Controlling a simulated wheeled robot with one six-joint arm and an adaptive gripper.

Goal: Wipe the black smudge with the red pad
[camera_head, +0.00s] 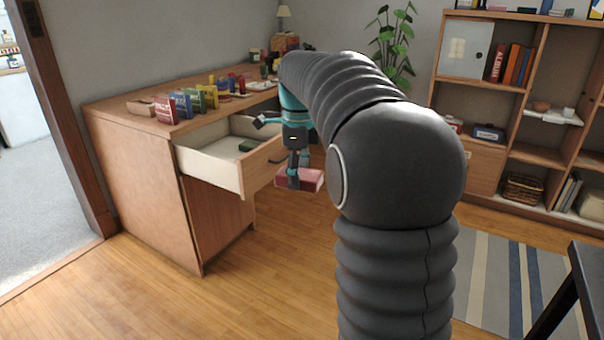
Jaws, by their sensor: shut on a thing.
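The red pad (310,181) is a flat block with a red top and a paler side. My gripper (294,178) points down and is shut on it. The pad is held in the air, just in front and to the right of the open drawer's front. I cannot make out the black smudge. My arm covers part of the desk and the area behind it.
The wooden desk (150,137) has an open drawer (208,160) with a green item (248,145) inside. Several colourful boxes and a shallow wooden tray (140,107) stand on top. A bookcase (480,103) is at right. Wood floor (200,305) in front is clear.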

